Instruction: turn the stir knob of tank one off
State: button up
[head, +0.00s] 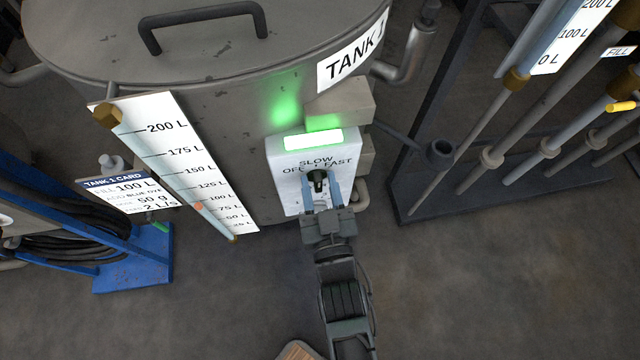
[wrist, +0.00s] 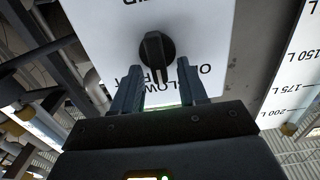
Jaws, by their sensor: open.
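The stir knob (head: 318,179) is a black knob on the white control panel (head: 288,184) of tank one, with OFF, SLOW and FAST printed above it. A bright green lamp (head: 313,139) is lit above the lettering. In the wrist view the knob (wrist: 154,48) appears upside down, its narrow end directed towards the SLOW lettering, which my fingers partly cover. My gripper (head: 320,188) is open in front of the panel. Its fingertips (wrist: 157,72) are on either side of the knob's near end, with gaps showing. Contact with the panel cannot be told.
Tank one (head: 225,85) fills the area behind the panel. A level scale (head: 180,165) stands left of it, and a blue stand (head: 135,262) holds a tank card (head: 128,192). A dark rack with pipes (head: 480,175) is on the right. The floor in front is clear.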

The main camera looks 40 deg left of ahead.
grip_shut()
dwell(0.6)
jog(key=n+b, duration=0.2)
jog(key=n, duration=0.1)
jog(key=n+b, duration=0.1)
jog(key=shift+s+a+f+n, duration=0.2)
jog(key=shift+s+f+n, duration=0.1)
jog(key=shift+n, duration=0.1)
jog(key=n+b, duration=0.1)
jog(key=n, duration=0.1)
jog(key=n+b, duration=0.1)
jog(key=n, duration=0.1)
jog(key=shift+s+a+n, duration=0.2)
jog(key=shift+n, duration=0.5)
grip_release()
